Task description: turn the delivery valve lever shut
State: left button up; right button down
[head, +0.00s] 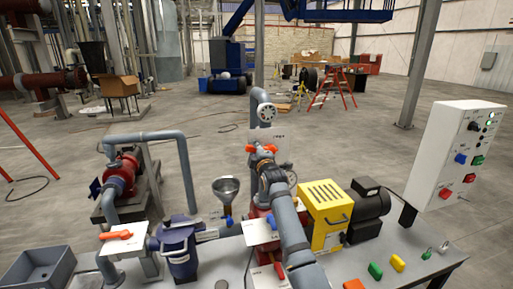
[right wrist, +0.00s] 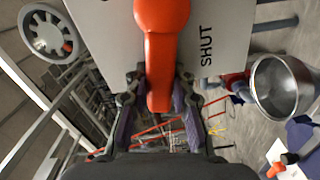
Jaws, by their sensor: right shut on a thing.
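An orange valve lever (head: 262,148) sits on the grey upright pipe in the middle of the head view. It also fills the upper middle of the right wrist view (right wrist: 160,55), in front of a white plate (right wrist: 225,30) marked SHUT. The word stands just right of the lever there. My right gripper (head: 264,158) is at the lever; in the wrist view its two fingers (right wrist: 160,100) lie on either side of the lever's handle and are shut on it. My arm hides part of the pipe below. My left gripper is not in view.
A metal funnel (head: 226,188) stands left of my arm. A yellow pump housing (head: 325,205) and white control box (head: 455,150) stand right.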

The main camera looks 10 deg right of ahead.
jog(key=shift+a+f+n, duration=0.1)
jog(key=shift+f+n, duration=0.7)
jog(key=shift+n, duration=0.5)
jog(key=shift+f, duration=0.1)
jog(key=c, duration=1.1)
grip_release()
jog(key=s, duration=1.2)
jog(key=shift+d, duration=0.2)
